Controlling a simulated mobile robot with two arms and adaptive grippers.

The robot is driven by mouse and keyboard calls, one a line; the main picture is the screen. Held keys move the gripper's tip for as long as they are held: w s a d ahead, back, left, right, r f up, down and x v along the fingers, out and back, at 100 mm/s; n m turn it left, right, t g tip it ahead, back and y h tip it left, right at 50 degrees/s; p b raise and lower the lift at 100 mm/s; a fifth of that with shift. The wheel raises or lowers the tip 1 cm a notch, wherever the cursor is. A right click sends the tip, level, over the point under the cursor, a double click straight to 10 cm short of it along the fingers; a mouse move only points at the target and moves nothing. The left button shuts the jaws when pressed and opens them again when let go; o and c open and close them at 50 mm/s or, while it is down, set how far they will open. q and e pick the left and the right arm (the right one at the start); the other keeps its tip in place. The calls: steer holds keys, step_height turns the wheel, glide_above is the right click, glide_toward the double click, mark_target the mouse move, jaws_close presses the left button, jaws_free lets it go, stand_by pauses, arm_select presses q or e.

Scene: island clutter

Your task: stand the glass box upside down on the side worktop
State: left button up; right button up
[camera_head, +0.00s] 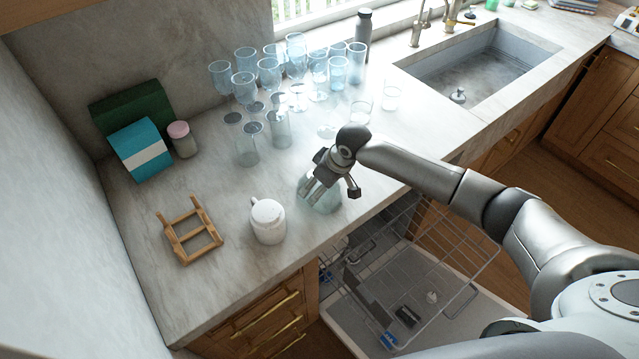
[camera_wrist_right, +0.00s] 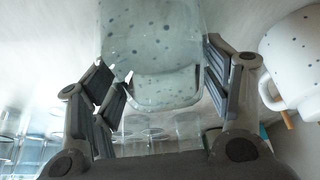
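The glass box (camera_head: 328,203), pale and clear, is at the front of the side worktop (camera_head: 232,197), under my right gripper (camera_head: 332,188). In the right wrist view the glass box (camera_wrist_right: 150,35) is speckled and lies between the spread fingers of my right gripper (camera_wrist_right: 168,88). The fingers are on both sides of it, close to its walls. I cannot tell whether they press on it, nor whether its base touches the worktop. The gripper hides part of it in the head view. My left gripper is not in view.
A white lidded mug (camera_head: 268,221) and a wooden rack (camera_head: 189,229) stand left of the box. Several glasses (camera_head: 279,128) crowd the back. The open dishwasher rack (camera_head: 400,262) lies below the front edge. The sink (camera_head: 478,72) is at the right.

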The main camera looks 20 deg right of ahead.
steer(key=o, duration=0.5)
steer(key=v, duration=1.2)
stand_by(0.3)
